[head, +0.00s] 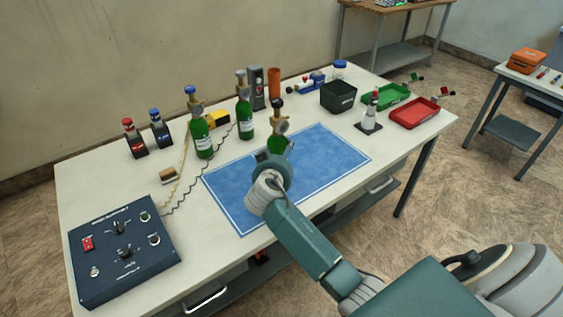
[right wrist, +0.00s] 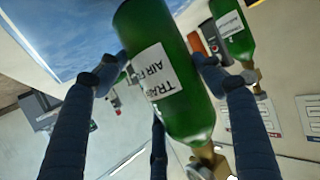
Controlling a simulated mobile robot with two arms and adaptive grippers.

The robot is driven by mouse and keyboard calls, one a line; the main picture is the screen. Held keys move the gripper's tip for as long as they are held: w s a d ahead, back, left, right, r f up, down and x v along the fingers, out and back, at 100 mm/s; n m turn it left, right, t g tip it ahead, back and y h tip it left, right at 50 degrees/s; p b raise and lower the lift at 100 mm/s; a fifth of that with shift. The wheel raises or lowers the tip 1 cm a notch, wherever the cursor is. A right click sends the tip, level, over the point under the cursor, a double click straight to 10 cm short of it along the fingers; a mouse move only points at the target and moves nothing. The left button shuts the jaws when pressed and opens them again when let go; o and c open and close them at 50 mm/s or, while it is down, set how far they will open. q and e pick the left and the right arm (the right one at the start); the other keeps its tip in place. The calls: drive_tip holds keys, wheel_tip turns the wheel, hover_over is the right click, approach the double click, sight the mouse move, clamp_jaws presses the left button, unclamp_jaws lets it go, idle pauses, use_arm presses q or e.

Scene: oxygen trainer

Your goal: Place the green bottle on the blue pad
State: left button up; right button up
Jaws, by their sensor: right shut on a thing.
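My right gripper (right wrist: 162,68) is shut on a green bottle (right wrist: 176,100) with a white label. Its fingers press on both sides of the bottle in the right wrist view. In the head view the held bottle (head: 277,143) shows upright just past my right wrist, over the blue pad (head: 330,155). Its base is hidden, so I cannot tell whether it touches the pad. The pad lies flat on the table and also shows in the right wrist view (right wrist: 65,35). My left gripper is in neither view.
Two other green bottles (head: 203,140) (head: 245,121) stand beyond the pad's left back edge. A blue control box (head: 125,245) sits front left. A black bin (head: 338,97), a white cone (head: 370,118), and green (head: 378,97) and red (head: 412,114) trays are right. The pad's right part is clear.

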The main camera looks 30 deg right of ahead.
wheel_tip(320, 180, down, 2)
drive_tip(key=shift+w+f, duration=0.1)
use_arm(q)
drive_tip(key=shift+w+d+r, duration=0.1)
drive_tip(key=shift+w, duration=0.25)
use_arm(e)
drive_tip(key=shift+f, duration=0.15)
drive_tip(key=o, duration=1.8)
drive_tip(key=shift+f, duration=0.1)
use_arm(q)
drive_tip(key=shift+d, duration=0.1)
use_arm(e)
drive_tip(key=shift+o, duration=0.2)
drive_tip(key=shift+r, duration=0.3)
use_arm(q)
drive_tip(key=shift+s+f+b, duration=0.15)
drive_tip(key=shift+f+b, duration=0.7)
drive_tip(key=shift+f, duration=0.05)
use_arm(e)
drive_tip(key=v, duration=1.2)
drive_tip(key=shift+f, duration=0.15)
